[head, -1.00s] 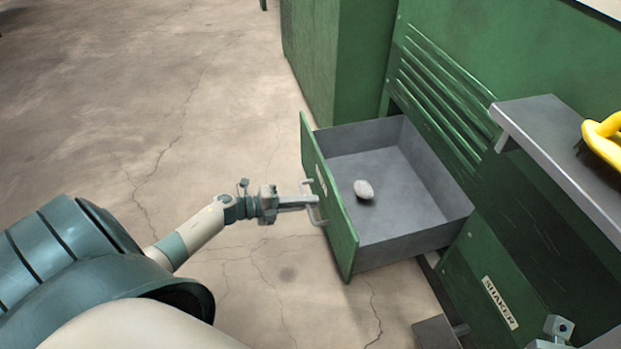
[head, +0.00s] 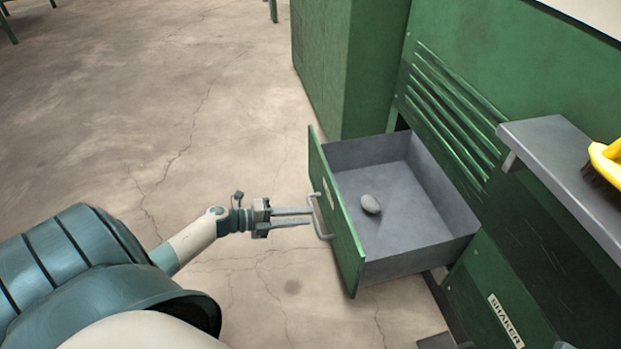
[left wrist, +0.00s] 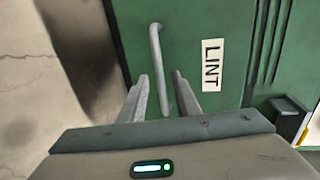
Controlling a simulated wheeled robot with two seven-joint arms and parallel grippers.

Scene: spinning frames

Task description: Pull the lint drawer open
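The lint drawer (head: 352,240) stands well out from the green machine, showing its grey open inside. Its green front carries a pale bar handle (head: 320,216). In the left wrist view the LINT label (left wrist: 211,65) is beside the handle (left wrist: 158,65). My left gripper (head: 309,215) is at the handle, with its two fingers apart. In the left wrist view the handle's near part lies between the open fingertips (left wrist: 160,85), with gaps seen on both sides. My right gripper does not clearly show.
A grey shelf (head: 565,165) with a yellow brush (head: 606,160) juts out at right. A green cabinet (head: 350,70) stands behind the drawer. The concrete floor (head: 150,110) at left is clear.

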